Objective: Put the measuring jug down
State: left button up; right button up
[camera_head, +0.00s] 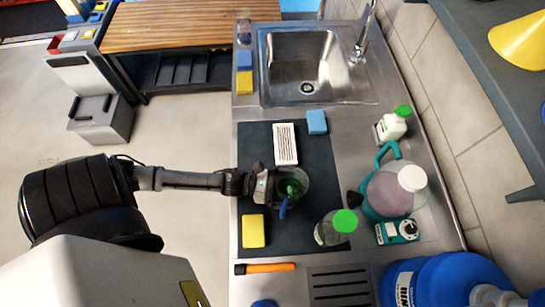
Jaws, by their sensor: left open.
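A clear, round vessel with green inside, which looks like the measuring jug (303,181), is on or just above the dark mat (285,235) on the steel counter. My left gripper (279,188) is at the left side of this vessel, its jaws open and close to it. The gripper hides part of the vessel, and a small blue part shows below it. I cannot tell whether the jaws touch the vessel or whether its base rests on the mat. My right gripper is not in view.
Near the mat are a white slotted block (286,144), blue sponge (317,122), yellow sponge (253,231), green-capped bottle (328,232) and teal-handled container (387,197). A sink (300,60) lies at the back. The mat's upper left is clear.

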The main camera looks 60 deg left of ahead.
pick_arm(q)
jog(key=shift+r, duration=0.15)
jog(key=v, duration=1.2)
